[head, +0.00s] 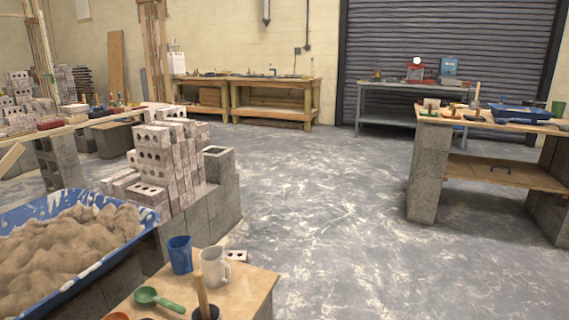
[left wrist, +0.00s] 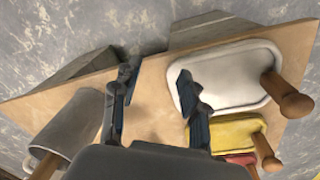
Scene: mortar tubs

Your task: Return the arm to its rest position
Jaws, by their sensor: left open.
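My left gripper (left wrist: 157,80) shows in the left wrist view with its two dark fingers apart and nothing between them. It is above a wooden board (left wrist: 150,112); the exact height cannot be told. To its right on the board is a white flat tool (left wrist: 225,78) with a wooden handle. A yellow tool (left wrist: 232,132) and a partly hidden red one (left wrist: 240,159) lie below it. A grey metal vessel (left wrist: 72,125) with a wooden handle is at the left. Neither arm shows in the head view.
In the head view, a blue tub (head: 120,250) of sand stands at the left beside stacked bricks (head: 175,160). A small wooden table (head: 250,288) holds a blue cup (head: 180,254), a white mug (head: 214,266) and a green scoop (head: 160,299). The middle floor (head: 320,200) is clear.

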